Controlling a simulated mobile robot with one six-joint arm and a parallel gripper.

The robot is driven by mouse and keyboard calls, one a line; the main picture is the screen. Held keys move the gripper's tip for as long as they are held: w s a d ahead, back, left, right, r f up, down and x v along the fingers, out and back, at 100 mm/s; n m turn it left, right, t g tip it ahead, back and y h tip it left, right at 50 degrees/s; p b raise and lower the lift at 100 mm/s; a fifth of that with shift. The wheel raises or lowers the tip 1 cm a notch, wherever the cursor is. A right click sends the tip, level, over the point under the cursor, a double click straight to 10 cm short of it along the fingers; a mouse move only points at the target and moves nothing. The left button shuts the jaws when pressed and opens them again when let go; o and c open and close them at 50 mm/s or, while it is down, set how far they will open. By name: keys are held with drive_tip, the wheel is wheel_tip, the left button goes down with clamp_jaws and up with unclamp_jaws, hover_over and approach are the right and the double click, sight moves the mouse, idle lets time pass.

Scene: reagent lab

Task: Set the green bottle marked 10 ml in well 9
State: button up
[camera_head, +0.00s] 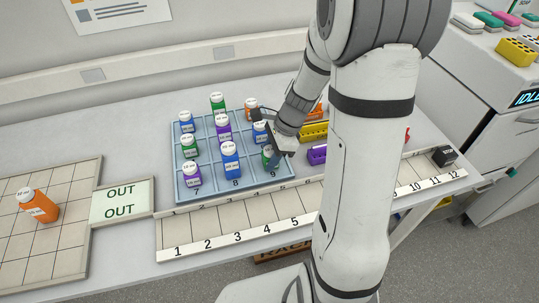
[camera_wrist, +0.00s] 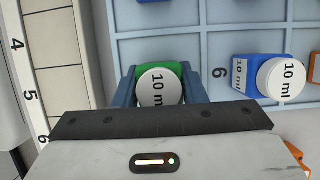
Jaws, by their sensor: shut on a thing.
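The green bottle (camera_wrist: 155,75) has a white cap marked 10 ml. My gripper (camera_wrist: 158,88) is shut on it, with one blue-grey finger on each side. In the head view my gripper (camera_head: 276,153) is at the front right of the pale blue tray (camera_head: 210,195), and the green bottle (camera_head: 267,158) shows partly beside it. The bottle is upright, in or just over the front-right well, right of well 8. I cannot tell whether the bottle touches the tray floor.
A blue 10 ml bottle (camera_wrist: 282,78) stands in the well just behind. A blue bottle (camera_head: 230,162) and a purple bottle (camera_head: 192,177) fill the front row to the left. The numbered strip (camera_head: 225,239) lies in front. An orange bottle (camera_head: 38,205) stands far left, by the OUT sign (camera_head: 121,202).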

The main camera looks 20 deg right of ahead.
drive_tip(key=o, duration=1)
drive_tip(key=shift+f, duration=0.1)
drive_tip(key=v, duration=1.1)
drive_tip(key=shift+s+a+r+n+t+h, duration=0.5)
drive_tip(key=shift+s+a+r+n+h, duration=0.3)
drive_tip(key=shift+s+n, duration=1.9)
drive_tip(key=shift+s+a+r+n+t+h, duration=0.6)
drive_tip(key=shift+s+r+n, duration=0.4)
drive_tip(key=shift+s+n, duration=1.65)
drive_tip(key=shift+s+a+r+n+t+h, duration=0.7)
drive_tip(key=shift+s+n, duration=1)
drive_tip(key=shift+n, duration=1.95)
drive_tip(key=shift+d+r+g, duration=0.15)
drive_tip(key=shift+r+g, duration=0.05)
drive_tip(key=shift+g, duration=0.1)
